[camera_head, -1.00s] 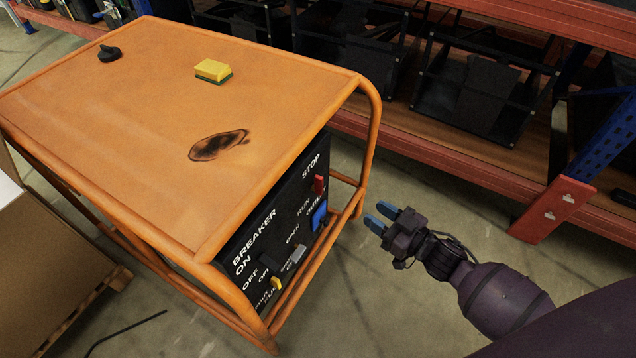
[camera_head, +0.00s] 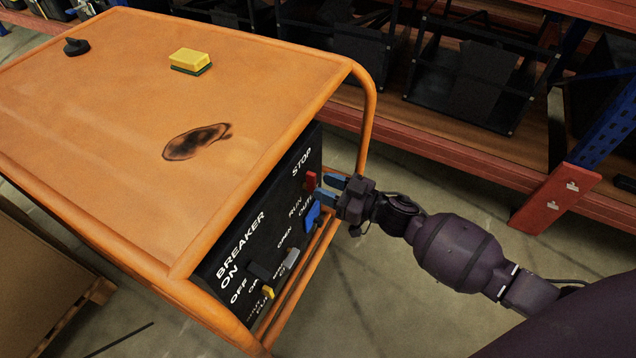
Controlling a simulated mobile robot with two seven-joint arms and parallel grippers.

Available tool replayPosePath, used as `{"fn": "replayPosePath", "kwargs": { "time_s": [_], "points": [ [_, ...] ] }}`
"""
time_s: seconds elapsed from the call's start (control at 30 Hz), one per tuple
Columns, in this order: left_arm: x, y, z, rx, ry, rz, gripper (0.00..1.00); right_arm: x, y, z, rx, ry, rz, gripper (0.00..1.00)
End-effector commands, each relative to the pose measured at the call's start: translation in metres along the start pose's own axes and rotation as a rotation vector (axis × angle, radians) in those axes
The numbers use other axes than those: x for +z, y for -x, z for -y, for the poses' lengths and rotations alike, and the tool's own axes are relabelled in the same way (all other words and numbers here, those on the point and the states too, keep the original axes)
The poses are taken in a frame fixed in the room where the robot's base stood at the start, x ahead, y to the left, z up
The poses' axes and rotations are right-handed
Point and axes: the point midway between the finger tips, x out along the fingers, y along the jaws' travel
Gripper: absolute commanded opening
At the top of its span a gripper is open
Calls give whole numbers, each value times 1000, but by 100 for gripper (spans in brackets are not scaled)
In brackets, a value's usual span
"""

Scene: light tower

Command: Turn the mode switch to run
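The mode switch (camera_head: 310,181) is a small red handle on the black control panel (camera_head: 262,217) of the orange generator. It sits between the printed words STOP and RUN. My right gripper (camera_head: 329,189) is open, with its two blue fingertips pointing at the panel right beside the red switch. The fingers look apart, one a little above the other; I cannot tell whether they touch the switch or stand around it. My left gripper is not in view.
The orange generator frame (camera_head: 369,105) has a tube post close to my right gripper. A blue outlet cover (camera_head: 312,218), a grey lever (camera_head: 291,258) and a yellow knob (camera_head: 268,293) are lower on the panel. A sponge (camera_head: 190,61) and a black knob (camera_head: 76,47) lie on top.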

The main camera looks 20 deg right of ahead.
Motion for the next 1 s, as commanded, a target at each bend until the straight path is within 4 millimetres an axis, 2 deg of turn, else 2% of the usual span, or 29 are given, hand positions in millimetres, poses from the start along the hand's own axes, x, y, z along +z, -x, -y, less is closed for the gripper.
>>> {"fn": "replayPosePath", "kwargs": {
  "time_s": [0.2,0.57,0.8,1.0],
  "points": [
    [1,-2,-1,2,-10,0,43,2,-19,0,1,-1,2,38],
    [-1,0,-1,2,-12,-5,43,0,-22,0,1,0,1,38],
    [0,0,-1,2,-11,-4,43,0,-22,0,1,0,1,2],
    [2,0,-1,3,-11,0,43,0,-22,0,1,2,1,0]
  ]
}}
